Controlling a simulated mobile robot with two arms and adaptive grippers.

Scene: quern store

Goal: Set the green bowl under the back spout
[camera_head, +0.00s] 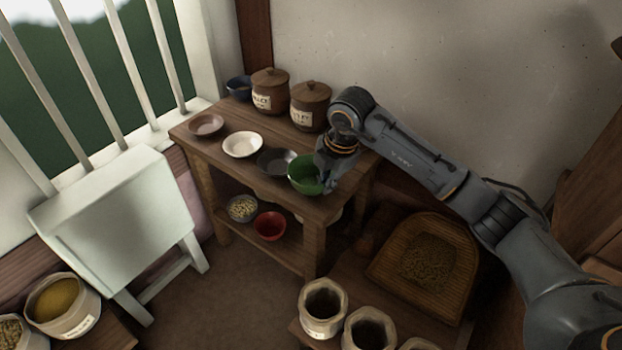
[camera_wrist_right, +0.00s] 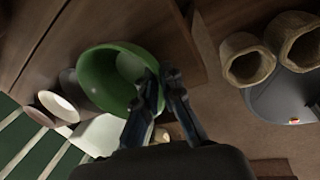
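The green bowl (camera_head: 303,176) is at the right end of the upper board of a wooden stand. It also shows large in the right wrist view (camera_wrist_right: 104,80). My right gripper (camera_head: 326,176) reaches down to the bowl's right side. In the right wrist view its two fingers (camera_wrist_right: 162,76) come close together at the bowl's rim, one over the inside and one outside, and look shut on the rim. Whether the bowl touches the board is unclear. No spout can be made out in either view. My left gripper is not in view.
A dark bowl (camera_head: 275,161) stands close left of the green bowl, then a white bowl (camera_head: 242,144) and a brown bowl (camera_head: 206,124). Lidded jars (camera_head: 270,90) stand behind. A red bowl (camera_head: 269,226) is on the lower shelf. Sacks (camera_head: 323,308) and a basket (camera_head: 428,262) are in front and right.

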